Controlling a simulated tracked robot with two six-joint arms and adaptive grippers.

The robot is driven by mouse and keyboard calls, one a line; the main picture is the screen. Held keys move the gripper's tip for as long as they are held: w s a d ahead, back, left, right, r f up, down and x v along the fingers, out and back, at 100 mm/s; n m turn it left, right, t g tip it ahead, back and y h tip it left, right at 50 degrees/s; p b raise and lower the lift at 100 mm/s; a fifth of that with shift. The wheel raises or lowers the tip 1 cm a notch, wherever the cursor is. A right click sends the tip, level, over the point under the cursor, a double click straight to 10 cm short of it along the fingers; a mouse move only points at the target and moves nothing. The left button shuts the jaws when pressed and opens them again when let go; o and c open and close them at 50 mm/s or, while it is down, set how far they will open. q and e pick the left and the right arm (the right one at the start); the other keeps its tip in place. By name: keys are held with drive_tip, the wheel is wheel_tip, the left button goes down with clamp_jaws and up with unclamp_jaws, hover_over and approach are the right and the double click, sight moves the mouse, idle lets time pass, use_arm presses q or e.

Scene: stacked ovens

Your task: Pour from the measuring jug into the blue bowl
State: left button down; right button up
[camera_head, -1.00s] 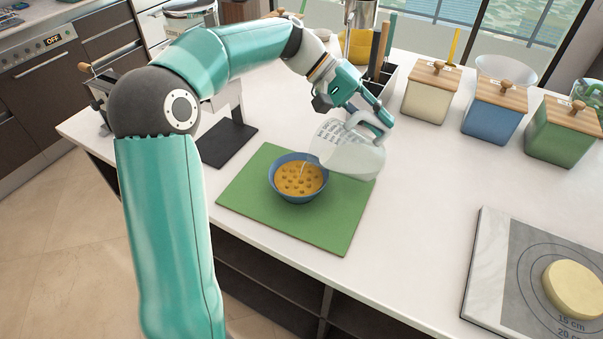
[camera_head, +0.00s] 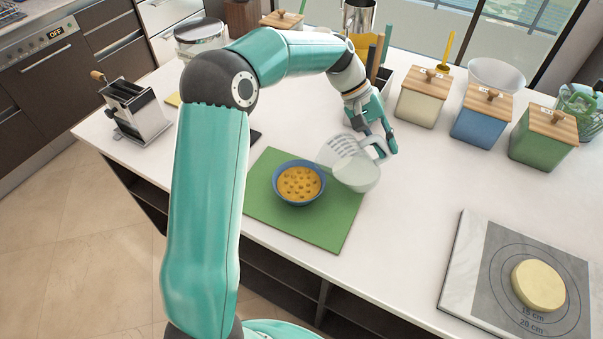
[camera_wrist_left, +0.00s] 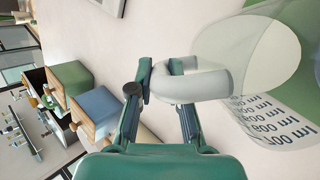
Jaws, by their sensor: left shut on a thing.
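The clear measuring jug (camera_head: 350,165) is tilted on its side with its mouth toward the left, beside and partly over the right rim of the blue bowl. My left gripper (camera_head: 376,146) is shut on the jug's handle; the wrist view shows the fingers around the handle (camera_wrist_left: 190,84) and the printed ml scale. The blue bowl (camera_head: 299,202) stands upright on a green board (camera_head: 325,233) and holds a yellow-orange filling with brown pieces. I see no clear stream now. The jug's contents are hard to make out. My right gripper is not in view.
Cream (camera_head: 420,104), blue (camera_head: 482,122) and green (camera_head: 541,146) lidded canisters stand at the back right. A scale-marked board (camera_head: 470,265) with a dough disc (camera_head: 538,285) is at the right. A pasta machine (camera_head: 135,108) stands at the left. The counter between is clear.

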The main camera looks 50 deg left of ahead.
use_arm(q)
drive_tip(key=w+d+g+p, duration=0.1)
drive_tip(key=p, duration=0.3)
drive_tip(key=shift+w+f+y, duration=0.1)
drive_tip(key=shift+w+y, duration=0.05)
drive_tip(key=shift+y, duration=0.25)
drive_tip(key=w+f+g+y, duration=0.1)
drive_tip(key=w+d+f+g+y, duration=0.1)
drive_tip(key=f, duration=0.1)
drive_tip(key=w+d+f+n+g+y, duration=0.1)
drive_tip(key=f, duration=0.1)
drive_tip(key=shift+d+f+g, duration=0.15)
drive_tip(key=shift+d+g, duration=0.05)
drive_tip(key=shift+g, duration=0.1)
drive_tip(key=shift+r, duration=2.55)
